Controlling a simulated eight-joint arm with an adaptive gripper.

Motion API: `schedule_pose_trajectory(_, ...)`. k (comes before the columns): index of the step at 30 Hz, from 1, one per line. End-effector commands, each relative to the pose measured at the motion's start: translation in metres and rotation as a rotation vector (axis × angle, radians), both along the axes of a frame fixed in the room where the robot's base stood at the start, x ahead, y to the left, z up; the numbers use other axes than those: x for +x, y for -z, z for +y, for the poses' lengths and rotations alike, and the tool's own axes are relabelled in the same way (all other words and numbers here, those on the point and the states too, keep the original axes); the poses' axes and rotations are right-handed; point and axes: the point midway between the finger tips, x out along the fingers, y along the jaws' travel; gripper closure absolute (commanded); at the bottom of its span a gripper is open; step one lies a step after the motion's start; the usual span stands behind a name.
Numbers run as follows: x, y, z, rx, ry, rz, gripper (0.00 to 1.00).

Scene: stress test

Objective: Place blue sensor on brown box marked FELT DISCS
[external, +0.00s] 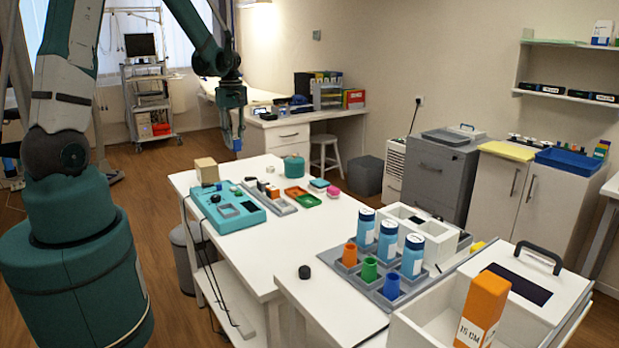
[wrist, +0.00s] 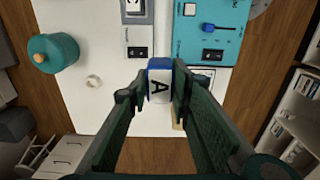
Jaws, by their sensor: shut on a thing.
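My gripper (external: 236,128) is above the white table in the external view. In the wrist view my gripper (wrist: 159,84) is shut on the blue sensor (wrist: 160,80), a small blue block with a white face and a black letter A. In the external view a bit of blue sensor (external: 237,144) shows below the fingers. The brown box (external: 207,170) stands at the table's back left corner, lower than my gripper and to its left. A tan patch, probably the brown box (wrist: 178,124), is partly hidden behind the right finger in the wrist view. No FELT DISCS lettering is readable.
A teal panel (external: 251,214) and a grey tray (external: 283,206) with small parts lie in front of the box. A teal round container (external: 294,167) stands to the right, with small coloured trays (external: 307,200) nearby.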

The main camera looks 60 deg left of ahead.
Motion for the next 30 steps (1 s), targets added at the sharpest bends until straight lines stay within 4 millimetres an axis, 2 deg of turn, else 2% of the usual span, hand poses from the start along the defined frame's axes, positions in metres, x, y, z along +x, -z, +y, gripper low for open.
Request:
schedule_pose_trajectory(3, -0.013, -0.007, 0.028, 0.0, -0.006, 0.0, 0.92)
schedule_pose_trajectory(15, -0.06, -0.024, 0.107, 0.0, -0.004, 0.0, 0.92)
schedule_pose_trajectory(22, -0.079, -0.029, 0.133, 0.0, -0.002, 0.0, 0.92)
schedule_pose_trajectory(30, -0.084, -0.029, 0.139, 0.0, 0.0, 0.0, 0.92)
